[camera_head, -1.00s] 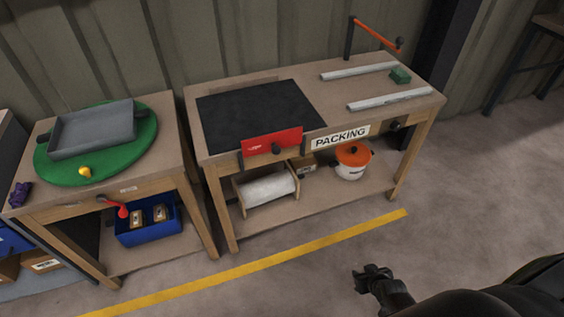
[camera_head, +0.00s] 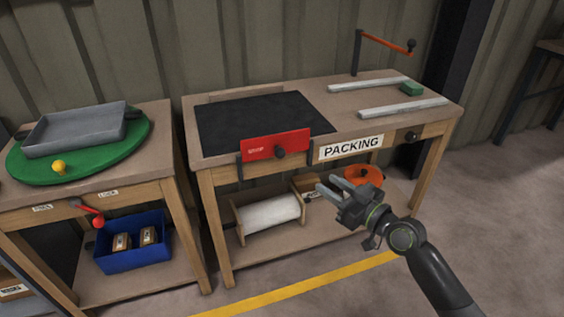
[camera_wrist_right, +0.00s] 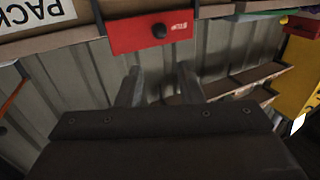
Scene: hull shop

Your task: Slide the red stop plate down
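The red stop plate (camera_head: 276,145) with a black knob stands upright at the front edge of the packing table, in front of the black mat (camera_head: 262,116). Its top edge rises above the tabletop. The plate also shows near the top of the right wrist view (camera_wrist_right: 150,33). My right gripper (camera_head: 326,186) is open and empty, in front of the table, lower than the plate and to its right. In the right wrist view its two fingers (camera_wrist_right: 158,88) are apart, with the plate beyond them and no contact visible. My left gripper is not in view.
The packing table (camera_head: 335,90) holds two metal rails and a green block (camera_head: 411,89). A paper roll (camera_head: 268,213) and an orange-lidded pot (camera_head: 366,177) are on its lower shelf. A left table (camera_head: 150,150) carries a green turntable (camera_head: 60,168) with a grey tray.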

